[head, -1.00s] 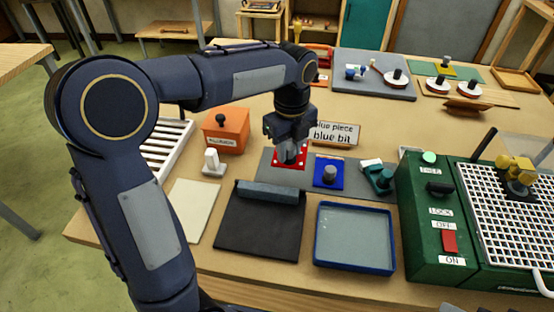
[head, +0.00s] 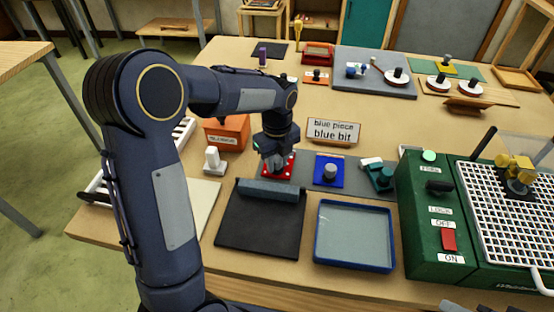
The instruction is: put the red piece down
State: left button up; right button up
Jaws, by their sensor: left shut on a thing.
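The red piece (head: 289,168) is a flat red square with pale dots near its edges, over the left end of the grey mat (head: 313,179). My left gripper (head: 274,167) points down over it and is shut on it. The fingertips and the grip are mostly hidden behind the hand. I cannot tell whether the piece touches the mat or hangs just above it. A blue piece (head: 322,181) with a grey knob lies to the right on the mat. My right gripper is not in view.
A black pad with a raised back bar (head: 257,232) and a blue-rimmed tray (head: 354,266) lie in front. An orange box (head: 234,130) and a white stand (head: 214,166) are left. A sign reading "blue piece blue bit" (head: 334,131) stands behind. A green machine (head: 430,250) stands right.

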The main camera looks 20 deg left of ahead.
pick_arm(q)
jog(key=shift+f, duration=0.15)
jog(key=o, duration=0.9)
